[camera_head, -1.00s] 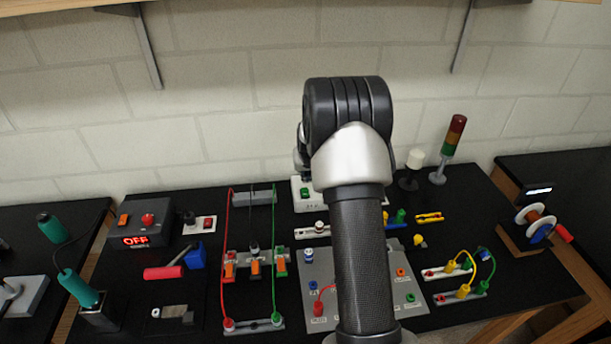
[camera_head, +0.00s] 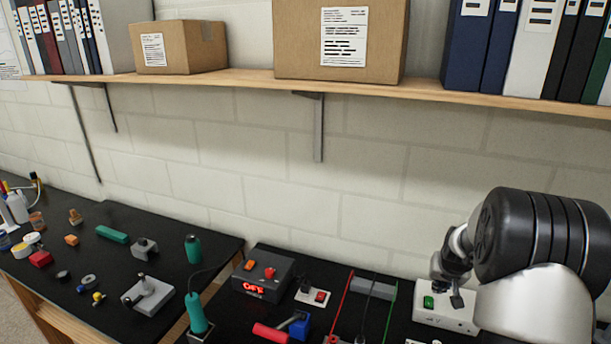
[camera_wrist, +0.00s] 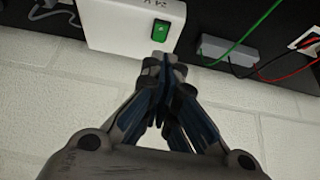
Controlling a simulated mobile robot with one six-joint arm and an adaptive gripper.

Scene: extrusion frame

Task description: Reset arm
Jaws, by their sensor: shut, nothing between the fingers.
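My gripper (camera_wrist: 168,68) is shut and empty in the wrist view, its dark fingers together. Its tips appear just below the green rocker switch (camera_wrist: 160,33) of a white box (camera_wrist: 115,25). I cannot tell whether they touch the box. In the head view my arm rises at the right edge, and the wrist bends down behind it towards the same white box (camera_head: 462,317). The gripper's fingers are small and partly hidden there.
A wooden shelf (camera_head: 250,84) with cardboard boxes and binders runs above. A black power unit (camera_head: 264,272) reads OFF. The wall between is bare.

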